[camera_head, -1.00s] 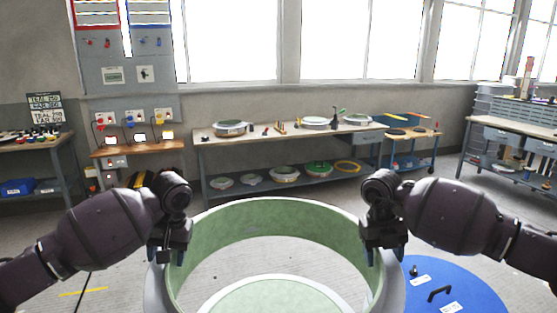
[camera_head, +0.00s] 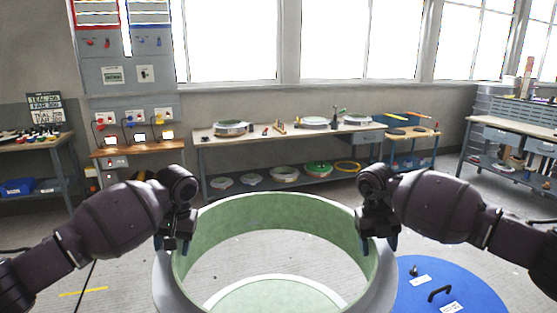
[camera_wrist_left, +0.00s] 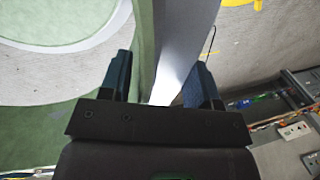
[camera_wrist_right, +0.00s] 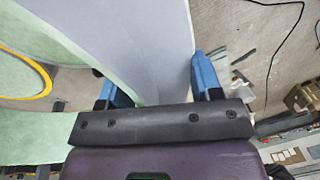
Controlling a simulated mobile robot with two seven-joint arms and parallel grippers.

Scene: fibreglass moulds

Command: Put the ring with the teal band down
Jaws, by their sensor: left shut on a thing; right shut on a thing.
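A large open ring (camera_head: 270,205), pale green inside and grey outside, hangs in front of me. I see no teal band on it. My left gripper (camera_head: 174,243) is shut on its left wall, and my right gripper (camera_head: 379,241) is shut on its right wall. In the left wrist view the ring's wall (camera_wrist_left: 178,45) passes between the fingers; in the right wrist view the wall (camera_wrist_right: 160,45) does too. The ring's near side is cut off by the picture's bottom edge. Whether its underside touches anything is hidden.
Through the ring I see floor and a green round surface with a pale rim (camera_head: 280,297). A blue round top (camera_head: 445,285) with a black handle and white labels lies close on the right. A long bench (camera_head: 290,134) with moulds stands behind, across open floor.

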